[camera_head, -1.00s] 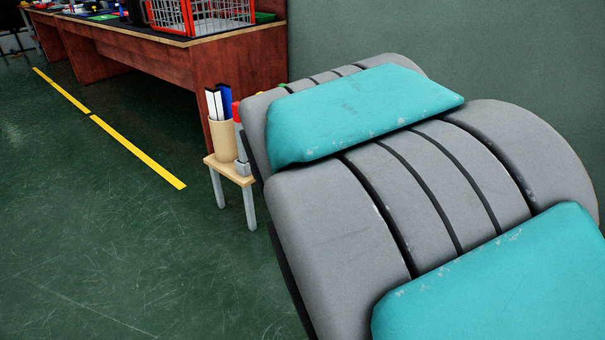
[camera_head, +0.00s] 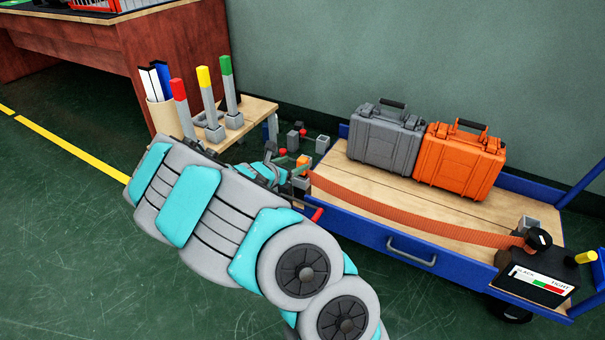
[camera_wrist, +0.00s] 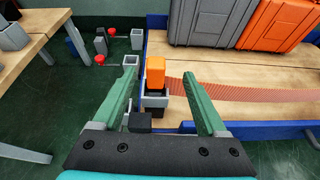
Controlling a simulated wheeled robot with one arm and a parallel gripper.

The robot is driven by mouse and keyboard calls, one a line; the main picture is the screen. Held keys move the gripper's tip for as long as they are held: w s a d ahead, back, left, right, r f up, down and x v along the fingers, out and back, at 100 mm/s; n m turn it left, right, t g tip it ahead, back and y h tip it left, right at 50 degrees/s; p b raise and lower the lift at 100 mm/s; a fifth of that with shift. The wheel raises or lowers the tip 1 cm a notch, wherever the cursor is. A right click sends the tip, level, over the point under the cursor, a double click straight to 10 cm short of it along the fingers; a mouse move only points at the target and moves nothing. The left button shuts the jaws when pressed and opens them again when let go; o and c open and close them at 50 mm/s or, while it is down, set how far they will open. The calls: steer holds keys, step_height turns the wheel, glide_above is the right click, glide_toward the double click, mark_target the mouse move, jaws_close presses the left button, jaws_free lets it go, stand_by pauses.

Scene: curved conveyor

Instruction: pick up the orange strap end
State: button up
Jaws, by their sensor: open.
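The orange strap end (camera_wrist: 155,71) is a small orange block on top of a grey and black holder at the near left edge of the cart. In the head view the strap end (camera_head: 303,161) is small and partly crowded by my gripper (camera_head: 284,170). The orange strap (camera_head: 410,213) runs from there across the cart to a black ratchet box (camera_head: 545,278) at the right. In the wrist view my gripper (camera_wrist: 159,76) is open, its green fingers to the left and right of the strap end, with gaps on both sides.
The blue-edged wooden cart (camera_head: 450,205) carries a grey case (camera_head: 385,138) and an orange case (camera_head: 460,160) along its back. A small wooden stand (camera_head: 255,112) with coloured posts is at the left. Small grey and red pieces (camera_wrist: 100,45) sit beyond the left finger.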

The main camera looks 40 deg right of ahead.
mark_target(300, 163)
steer(key=shift+w+f+n, duration=0.25)
steer(key=shift+f+n, duration=0.05)
steer(key=shift+f, duration=0.4)
steer(key=shift+w+d+f, duration=0.15)
steer(key=shift+f, duration=0.05)
steer(key=shift+b+x, duration=0.3)
steer(key=shift+x, duration=3.25)
steer(key=shift+r, duration=0.1)
steer(key=shift+c, duration=0.2)
jaws_close()
